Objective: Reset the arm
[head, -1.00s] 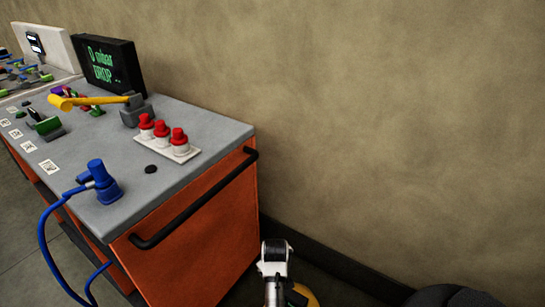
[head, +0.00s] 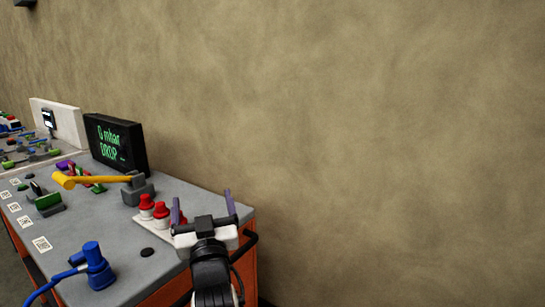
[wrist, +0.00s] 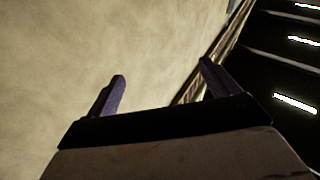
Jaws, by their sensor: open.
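My gripper (head: 203,207) is at the lower middle of the head view, in front of the near right corner of the workbench. Its two purple fingers are spread apart and point upward, with nothing between them. In the wrist view my gripper (wrist: 162,88) also shows open and empty, with the plain wall behind the left finger. In the head view the gripper hides part of the white strip with red-topped knobs (head: 162,211).
The grey bench top (head: 125,225) bears a yellow-handled lever (head: 95,180), a blue connector (head: 98,268) with hose, and green clamps (head: 48,203).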

